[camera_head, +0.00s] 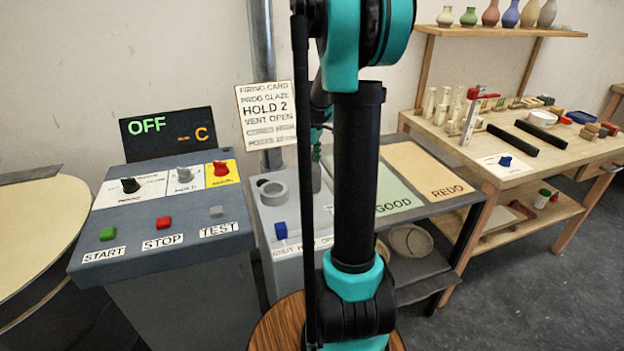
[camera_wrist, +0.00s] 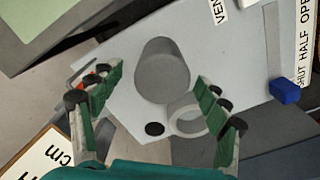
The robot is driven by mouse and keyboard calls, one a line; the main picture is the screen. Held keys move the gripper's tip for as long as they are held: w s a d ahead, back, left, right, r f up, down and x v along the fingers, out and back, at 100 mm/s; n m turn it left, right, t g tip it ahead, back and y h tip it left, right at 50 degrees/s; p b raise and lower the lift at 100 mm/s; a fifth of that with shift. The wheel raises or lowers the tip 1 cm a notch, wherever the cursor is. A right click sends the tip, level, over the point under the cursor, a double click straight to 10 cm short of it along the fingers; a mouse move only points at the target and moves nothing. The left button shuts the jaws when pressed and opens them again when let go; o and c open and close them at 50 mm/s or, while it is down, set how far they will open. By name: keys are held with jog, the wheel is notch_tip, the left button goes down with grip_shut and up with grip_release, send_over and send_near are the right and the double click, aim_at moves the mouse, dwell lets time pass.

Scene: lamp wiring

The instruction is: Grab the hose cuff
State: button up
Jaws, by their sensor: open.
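A plain grey cylinder (camera_wrist: 163,72), which looks like the hose cuff, stands on the pale grey panel (camera_wrist: 118,52) in the wrist view. My gripper (camera_wrist: 160,74) is open, with one green-padded finger to each side of the cylinder in the picture. Both fingers look apart from it; how far above it they are, I cannot tell. A light grey open ring (camera_wrist: 200,107) sits just beside the cylinder, toward my right finger. In the head view the cylinder (camera_head: 316,178) shows only in part behind my arm, and the ring (camera_head: 272,192) is left of it. My gripper is mostly hidden there.
A blue knob (camera_wrist: 284,91) is on the panel's right side; it also shows in the head view (camera_head: 281,230). A control desk (camera_head: 160,230) stands left. Sorting mats marked GOOD (camera_head: 394,204) and REDO (camera_head: 447,191) lie right. A wooden workbench (camera_head: 520,172) with small items stands farther right.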

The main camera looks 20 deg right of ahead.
aim_at(312, 179)
jog(key=shift+s+f, duration=0.1)
jog(key=shift+f, duration=2.65)
jog(key=c, duration=1.3)
jog(key=shift+c, duration=0.2)
jog(key=shift+r, duration=0.1)
